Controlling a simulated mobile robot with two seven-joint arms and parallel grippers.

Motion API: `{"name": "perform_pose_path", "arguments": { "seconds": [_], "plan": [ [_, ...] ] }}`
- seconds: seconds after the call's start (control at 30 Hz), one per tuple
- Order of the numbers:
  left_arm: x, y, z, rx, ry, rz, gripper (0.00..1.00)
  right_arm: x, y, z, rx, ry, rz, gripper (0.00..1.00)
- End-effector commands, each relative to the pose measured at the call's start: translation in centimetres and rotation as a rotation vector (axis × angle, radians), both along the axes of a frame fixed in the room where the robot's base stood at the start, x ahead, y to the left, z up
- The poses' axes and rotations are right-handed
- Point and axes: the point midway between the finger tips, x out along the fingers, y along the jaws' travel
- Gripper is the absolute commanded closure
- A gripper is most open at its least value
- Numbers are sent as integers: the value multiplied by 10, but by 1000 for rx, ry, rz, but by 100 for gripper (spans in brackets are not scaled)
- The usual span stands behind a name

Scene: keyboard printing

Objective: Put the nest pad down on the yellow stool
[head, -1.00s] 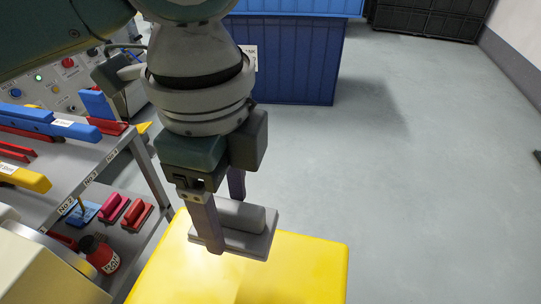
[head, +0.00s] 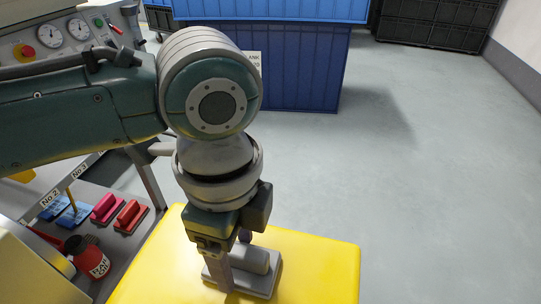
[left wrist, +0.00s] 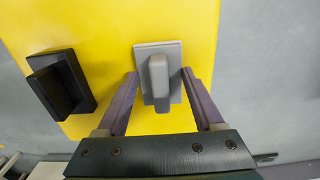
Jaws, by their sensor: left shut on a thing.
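The nest pad (head: 258,266) is a grey plate with a raised block handle. My left gripper (head: 234,264) is shut on it, one finger on each side, pointing down. The pad is level and low over the yellow stool (head: 315,268); I cannot tell whether it touches the top. In the left wrist view the grey pad (left wrist: 158,82) shows between the two fingers against the yellow top (left wrist: 110,25). My right gripper is not in view.
A black block with a handle (left wrist: 62,82) lies on the stool left of the grey pad in the wrist view. Blue crates (head: 300,70) stand behind; floor is clear at right.

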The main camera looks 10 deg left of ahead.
Motion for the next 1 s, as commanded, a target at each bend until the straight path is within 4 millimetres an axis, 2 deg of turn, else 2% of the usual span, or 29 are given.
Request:
{"name": "perform_pose_path", "arguments": {
  "seconds": [0.07,0.1,0.33,0.37,0.67,0.77,1.0],
  "plan": [
    [0,0,-3,0,0,0,92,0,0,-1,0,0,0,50],
    [0,0,-3,0,0,-1,30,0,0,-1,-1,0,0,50],
    [0,0,-3,0,0,0,4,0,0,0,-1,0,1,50],
    [0,0,-3,0,0,0,1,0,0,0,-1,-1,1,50],
    [0,0,1,0,0,0,1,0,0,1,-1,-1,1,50],
    [0,0,16,-1,-1,0,1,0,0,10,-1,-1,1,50],
    [0,-1,72,-1,-2,0,1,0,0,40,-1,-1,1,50]
  ]
}}
